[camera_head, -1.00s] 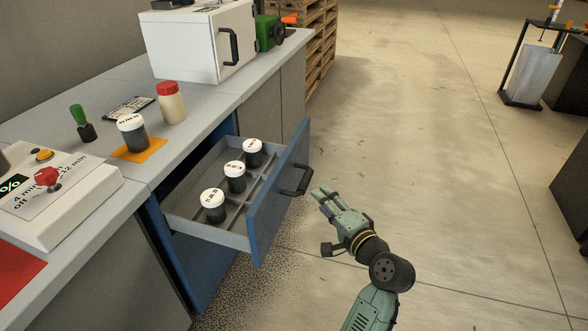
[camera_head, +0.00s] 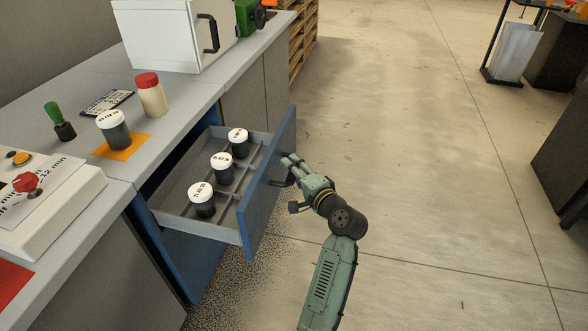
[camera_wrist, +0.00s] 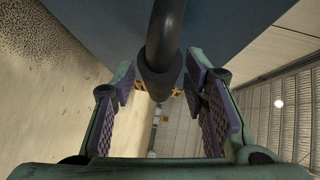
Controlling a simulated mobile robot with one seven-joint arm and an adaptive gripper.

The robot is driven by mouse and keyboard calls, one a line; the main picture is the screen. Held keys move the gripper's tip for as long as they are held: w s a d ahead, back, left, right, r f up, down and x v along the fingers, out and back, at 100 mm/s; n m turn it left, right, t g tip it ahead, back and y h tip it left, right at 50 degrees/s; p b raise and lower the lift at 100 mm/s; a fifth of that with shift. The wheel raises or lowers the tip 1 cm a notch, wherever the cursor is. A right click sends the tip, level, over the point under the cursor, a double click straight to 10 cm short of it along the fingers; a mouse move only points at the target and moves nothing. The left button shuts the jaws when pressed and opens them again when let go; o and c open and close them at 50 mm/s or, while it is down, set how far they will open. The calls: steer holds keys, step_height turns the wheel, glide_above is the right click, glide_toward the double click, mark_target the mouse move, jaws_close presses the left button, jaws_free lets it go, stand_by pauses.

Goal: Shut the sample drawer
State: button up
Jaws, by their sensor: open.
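The sample drawer (camera_head: 262,200) is blue-fronted and stands pulled out from the counter. Three white-lidded dark jars (camera_head: 222,168) stand in its grey tray. My gripper (camera_head: 287,166) is at the outer face of the drawer front, at its black handle, which it partly hides. In the wrist view the dark handle (camera_wrist: 166,45) runs down between my two spread, purple-padded fingers (camera_wrist: 168,100). The fingers are open, with a gap on each side of the handle. The blue-grey drawer front (camera_wrist: 225,35) fills the upper part of that view.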

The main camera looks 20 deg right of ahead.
steer(key=shift+w, duration=0.1)
steer(key=shift+c, duration=0.4)
jaws_close()
stand_by(0.5)
